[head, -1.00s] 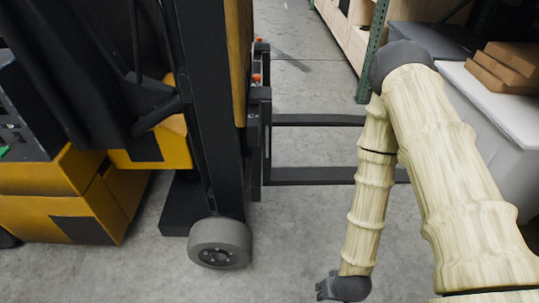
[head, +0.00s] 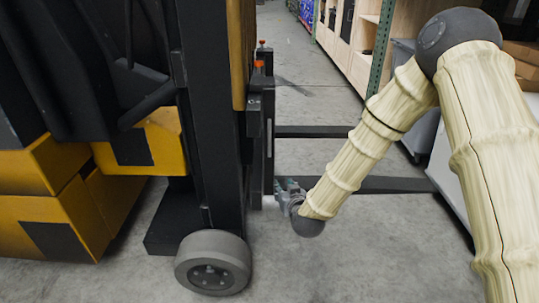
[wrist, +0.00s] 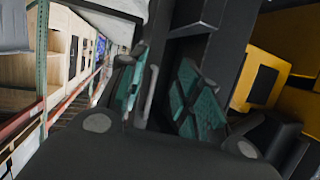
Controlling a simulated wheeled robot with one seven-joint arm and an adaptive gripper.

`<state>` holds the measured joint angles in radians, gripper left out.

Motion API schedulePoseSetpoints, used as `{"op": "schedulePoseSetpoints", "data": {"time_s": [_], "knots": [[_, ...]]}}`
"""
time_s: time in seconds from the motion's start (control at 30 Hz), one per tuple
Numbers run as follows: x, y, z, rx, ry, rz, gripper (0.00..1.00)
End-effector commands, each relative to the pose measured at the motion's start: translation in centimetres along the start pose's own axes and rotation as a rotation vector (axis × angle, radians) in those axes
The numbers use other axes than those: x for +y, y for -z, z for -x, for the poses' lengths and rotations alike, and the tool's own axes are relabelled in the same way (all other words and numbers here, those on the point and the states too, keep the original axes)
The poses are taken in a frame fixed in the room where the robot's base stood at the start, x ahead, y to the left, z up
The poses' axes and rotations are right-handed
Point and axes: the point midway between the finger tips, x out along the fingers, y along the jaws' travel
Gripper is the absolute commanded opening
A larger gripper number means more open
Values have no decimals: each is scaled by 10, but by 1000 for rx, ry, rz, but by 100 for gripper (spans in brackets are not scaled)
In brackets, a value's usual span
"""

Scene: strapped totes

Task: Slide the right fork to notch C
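The forklift's dark carriage (head: 255,130) stands upright left of centre in the head view. Two black forks run right from it: the far one (head: 310,131) and the near one (head: 385,185), which I take as the right fork. My gripper (head: 280,189) is low beside the carriage, at the near fork's base. In the wrist view my gripper (wrist: 160,88) has its teal-padded fingers apart, with dark upright metal and a thin grey bar between or behind them. I cannot tell whether they touch. The notch markings are not readable.
The forklift's grey wheel (head: 212,263) and yellow body (head: 50,205) are at left. Wooden shelving (head: 345,35) stands at the back right. Grey floor (head: 350,265) is open in front of the forks.

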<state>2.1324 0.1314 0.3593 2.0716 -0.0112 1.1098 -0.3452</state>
Motion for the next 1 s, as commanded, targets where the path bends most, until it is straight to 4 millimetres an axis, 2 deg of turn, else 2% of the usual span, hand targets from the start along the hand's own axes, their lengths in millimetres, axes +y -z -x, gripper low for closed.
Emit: {"op": "schedulePoseSetpoints", "data": {"time_s": [0.03,0.1,0.3,0.4,0.67,1.0], "knots": [[-2,4,-14,50,-2,5,34],[-5,24,-25,115,-7,13,34],[-12,74,-43,259,-20,29,34],[-14,91,-46,302,-26,33,34],[-15,108,-55,335,-31,37,34],[-14,122,-104,334,-31,36,34]]}}
